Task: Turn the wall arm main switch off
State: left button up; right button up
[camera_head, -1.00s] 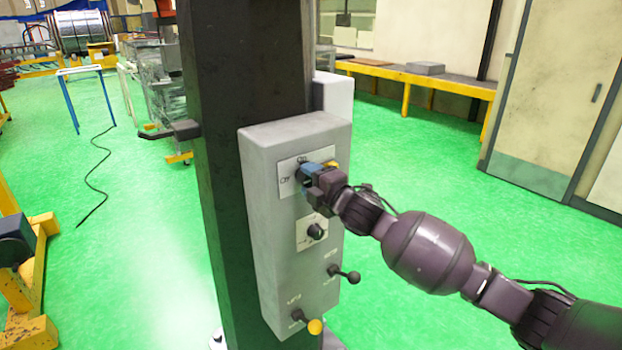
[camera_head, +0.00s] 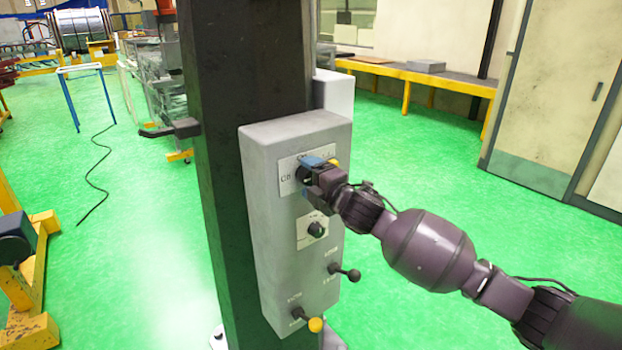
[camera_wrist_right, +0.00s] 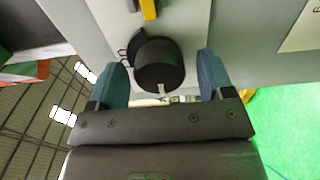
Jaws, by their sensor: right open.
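A grey control box (camera_head: 262,215) is fixed on the dark column. Its top plate (camera_head: 287,185) carries the main switch, mostly hidden behind my right gripper (camera_head: 314,172) in the head view. In the right wrist view, a round black knob (camera_wrist_right: 159,66) with a pale mark sits between the two blue fingers of my right gripper (camera_wrist_right: 162,84). The fingers are open, one on each side of the knob, with gaps visible. My left gripper is not in view.
Below on the box are a smaller black knob (camera_head: 316,229), a black-tipped lever (camera_head: 352,275) and a yellow-tipped lever (camera_head: 315,324). A yellow part (camera_wrist_right: 149,9) sits near the black knob. The green floor around the column is mostly clear. A yellow-legged bench (camera_head: 425,75) stands behind.

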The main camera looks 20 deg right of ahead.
pick_arm(q)
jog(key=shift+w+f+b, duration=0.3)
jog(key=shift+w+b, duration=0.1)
jog(key=shift+b, duration=0.45)
pick_arm(e)
jog(key=v, duration=1)
jog(key=shift+s, duration=0.4)
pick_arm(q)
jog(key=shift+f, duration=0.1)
pick_arm(e)
jog(key=shift+d, duration=0.15)
